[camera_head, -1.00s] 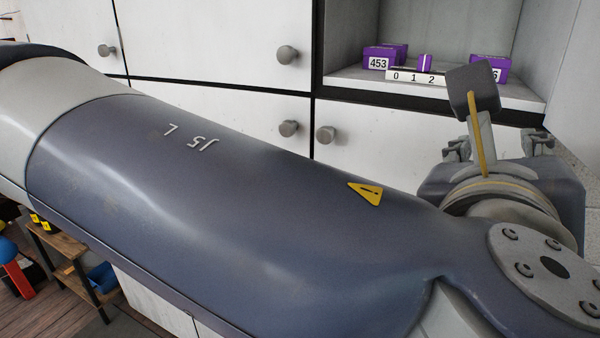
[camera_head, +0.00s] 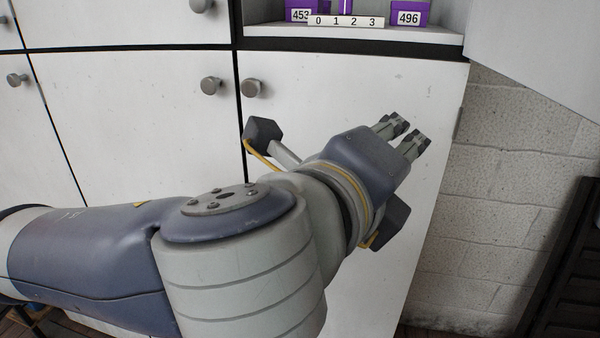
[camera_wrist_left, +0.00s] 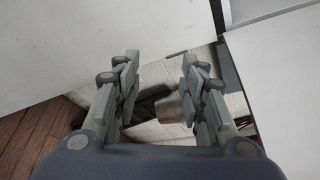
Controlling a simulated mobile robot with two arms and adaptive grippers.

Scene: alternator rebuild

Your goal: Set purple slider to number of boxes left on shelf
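The purple slider (camera_head: 345,6) stands behind a white number strip (camera_head: 345,21) marked 0 1 2 3 on the shelf (camera_head: 440,34). It shows between 1 and 2 in the head view, and its top is cut off by the frame. A purple box labelled 453 (camera_head: 299,15) is left of the strip, and one labelled 496 (camera_head: 409,18) is right of it. My left gripper (camera_head: 406,132) is below the shelf, apart from it, pointing up and right. In the left wrist view its fingers (camera_wrist_left: 160,65) are spread and empty. My right gripper is not in view.
White cabinet doors with round knobs (camera_head: 211,86) lie behind my left arm. A white block wall (camera_head: 520,150) and a dark rack (camera_head: 570,270) stand at the right. A slanted white panel (camera_head: 545,45) juts in at upper right.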

